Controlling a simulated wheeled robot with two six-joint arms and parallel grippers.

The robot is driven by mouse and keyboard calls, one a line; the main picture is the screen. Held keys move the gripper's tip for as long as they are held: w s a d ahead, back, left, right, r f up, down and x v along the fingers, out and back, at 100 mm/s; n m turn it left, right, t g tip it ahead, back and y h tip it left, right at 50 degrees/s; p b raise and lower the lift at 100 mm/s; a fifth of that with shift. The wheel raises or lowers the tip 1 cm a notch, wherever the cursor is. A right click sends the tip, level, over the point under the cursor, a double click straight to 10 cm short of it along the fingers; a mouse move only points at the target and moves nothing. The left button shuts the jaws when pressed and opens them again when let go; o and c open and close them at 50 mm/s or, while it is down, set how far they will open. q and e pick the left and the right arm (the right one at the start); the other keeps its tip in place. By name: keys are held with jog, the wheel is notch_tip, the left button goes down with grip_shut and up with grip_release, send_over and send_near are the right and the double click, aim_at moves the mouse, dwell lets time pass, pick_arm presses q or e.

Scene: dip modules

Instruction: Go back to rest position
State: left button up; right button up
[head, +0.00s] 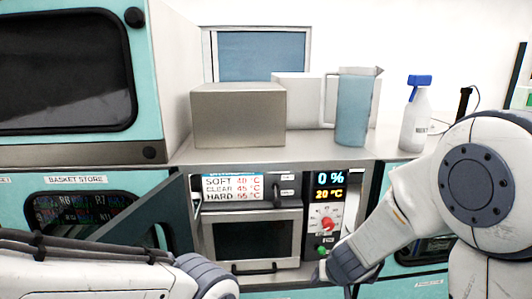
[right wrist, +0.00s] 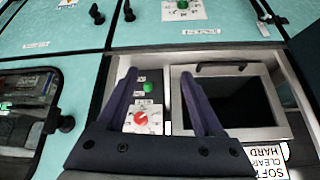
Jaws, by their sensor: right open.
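My right arm reaches in from the right in the head view, its end in front of the control panel (head: 326,205) beside the small oven-like module (head: 252,240). In the right wrist view my right gripper (right wrist: 159,75) is open and empty. A red dial (right wrist: 142,118) and a green button (right wrist: 148,88) lie beyond and between its two dark fingers. The red dial (head: 327,224) and green button (head: 321,251) also show in the head view. My left arm lies across the lower left of the head view; its gripper fingers are out of the frame.
An open door panel (head: 150,215) juts out left of the module, close to my left arm. On the counter (head: 300,148) stand a metal box (head: 238,117), a blue jug (head: 352,110) and a spray bottle (head: 415,122). A teal cabinet with a dark window (head: 65,70) stands left.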

jog(key=s+d+n+g, duration=0.1)
jog(key=s+d+g, duration=0.25)
jog(key=s, duration=0.85)
jog(key=s+a+f+n+g+y+b, duration=0.1)
jog(key=s+a+f+n+g+b, duration=0.2)
jog(key=s+a+f+n+b, duration=0.4)
jog(key=s+a+f+b, duration=0.7)
jog(key=b, duration=0.5)
